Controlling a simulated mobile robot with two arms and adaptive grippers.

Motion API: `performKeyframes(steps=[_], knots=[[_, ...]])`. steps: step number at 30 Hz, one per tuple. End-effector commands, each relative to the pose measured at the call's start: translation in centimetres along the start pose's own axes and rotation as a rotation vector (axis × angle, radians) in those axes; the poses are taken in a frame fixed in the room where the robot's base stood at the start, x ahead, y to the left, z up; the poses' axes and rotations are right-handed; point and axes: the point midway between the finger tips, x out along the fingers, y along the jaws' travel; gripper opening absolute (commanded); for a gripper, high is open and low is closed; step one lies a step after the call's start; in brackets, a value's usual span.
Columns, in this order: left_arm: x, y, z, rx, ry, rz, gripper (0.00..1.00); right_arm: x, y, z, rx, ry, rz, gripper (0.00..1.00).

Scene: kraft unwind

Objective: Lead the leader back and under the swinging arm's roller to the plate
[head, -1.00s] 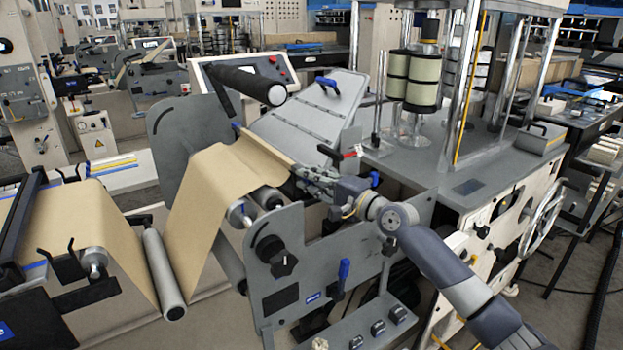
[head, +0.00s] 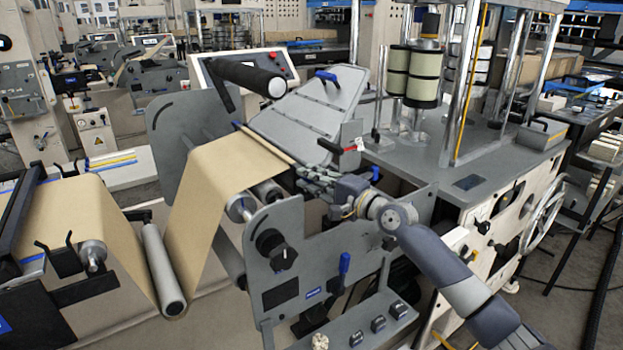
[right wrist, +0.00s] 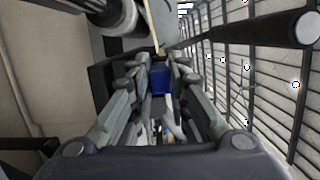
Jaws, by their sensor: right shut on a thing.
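The tan kraft web (head: 215,190) rises from the lower roller to its straight leader edge (head: 266,146), beside the lower edge of the tilted grey plate (head: 305,110). The swinging arm's black roller (head: 246,76) is raised above and behind the web. My right gripper (head: 308,176) is at the leader's near right end. In the right wrist view its fingers (right wrist: 158,80) are shut around a blue piece (right wrist: 159,78), the leader's end grip, with a thin tan strip (right wrist: 153,28) running away beyond it. My left gripper is not in view.
A grey side frame (head: 275,245) with a black knob (head: 283,257) stands just below my right arm. A red-and-black handle (head: 345,150) sits close to the gripper.

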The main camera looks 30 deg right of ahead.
Motion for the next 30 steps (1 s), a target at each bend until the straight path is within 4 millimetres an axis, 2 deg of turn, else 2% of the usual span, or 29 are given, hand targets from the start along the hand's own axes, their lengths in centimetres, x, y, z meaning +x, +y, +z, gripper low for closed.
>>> performKeyframes(steps=[7, 8, 10, 23, 30], knots=[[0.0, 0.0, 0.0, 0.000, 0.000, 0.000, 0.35, 0.0, 0.2, 0.0, 0.001, -0.001, 0.004, 0.00], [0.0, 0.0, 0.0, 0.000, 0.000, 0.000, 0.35, 0.0, 0.3, 0.0, 0.001, -0.001, 0.004, 0.23], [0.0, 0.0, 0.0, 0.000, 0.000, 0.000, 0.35, 0.0, 0.3, 0.0, 0.001, -0.001, 0.004, 0.39], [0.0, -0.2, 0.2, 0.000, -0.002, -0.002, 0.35, -0.4, 0.3, 0.0, 0.001, -0.001, 0.005, 0.40], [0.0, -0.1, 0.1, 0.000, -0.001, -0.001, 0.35, -3.2, 0.4, 0.1, -0.001, -0.001, 0.008, 0.40]])
